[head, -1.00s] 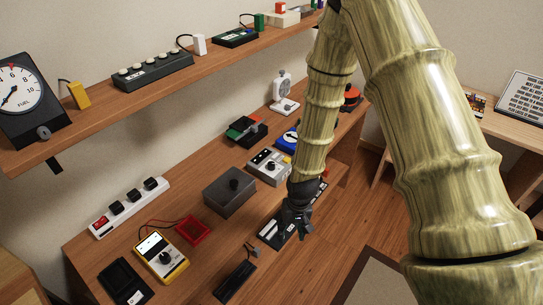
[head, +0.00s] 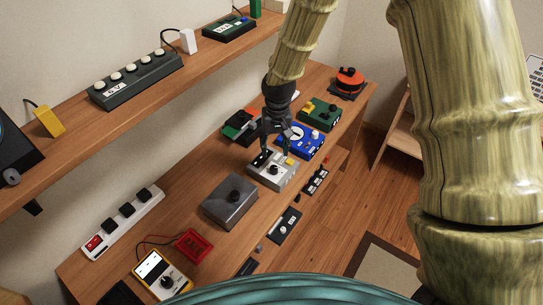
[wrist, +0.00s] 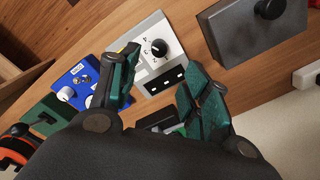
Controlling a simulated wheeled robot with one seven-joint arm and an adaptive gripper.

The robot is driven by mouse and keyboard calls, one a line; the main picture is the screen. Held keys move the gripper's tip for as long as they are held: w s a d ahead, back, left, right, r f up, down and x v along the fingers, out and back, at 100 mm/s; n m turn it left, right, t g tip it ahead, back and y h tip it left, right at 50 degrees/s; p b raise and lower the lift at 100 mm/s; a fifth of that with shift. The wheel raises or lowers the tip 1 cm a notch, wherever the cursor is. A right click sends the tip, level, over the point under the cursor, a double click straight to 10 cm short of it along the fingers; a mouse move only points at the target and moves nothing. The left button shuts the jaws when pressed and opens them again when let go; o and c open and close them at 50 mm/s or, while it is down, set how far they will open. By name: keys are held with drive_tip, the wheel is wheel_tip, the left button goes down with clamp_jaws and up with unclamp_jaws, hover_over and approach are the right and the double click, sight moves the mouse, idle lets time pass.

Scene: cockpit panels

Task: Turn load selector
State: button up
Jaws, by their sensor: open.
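A light grey box (head: 285,180) with a black knob sits on the workbench. I cannot read a name on it, so I cannot be sure it is the load selector. My gripper (head: 276,156) is just above the back part of this box in the head view. In the wrist view my gripper (wrist: 160,72) is open with nothing between its green-padded fingers. The knob is beyond the fingertips and apart from them.
A dark grey box (head: 225,210) with a knob stands on one side of the light box. A blue box (head: 303,142) stands close on the other, with a green box (head: 320,116) beyond. A shelf (head: 130,115) with devices runs above the bench.

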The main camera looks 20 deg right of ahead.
sight(274, 168)
drive_tip(key=shift+s+f+p, duration=0.3)
drive_tip(key=shift+f+p, duration=0.05)
drive_tip(key=shift+f, duration=0.25)
drive_tip(key=f, duration=0.2)
drive_tip(key=f+p, duration=0.1)
drive_tip(key=shift+w+f, duration=0.1)
drive_tip(key=shift+w, duration=0.15)
drive_tip(key=shift+s+f, duration=0.15)
drive_tip(key=shift+f, duration=0.55)
drive_tip(key=shift+a+f+p, duration=0.1)
drive_tip(key=shift+f+p, duration=0.85)
drive_tip(key=shift+f, duration=1.4)
drive_tip(key=c, duration=1)
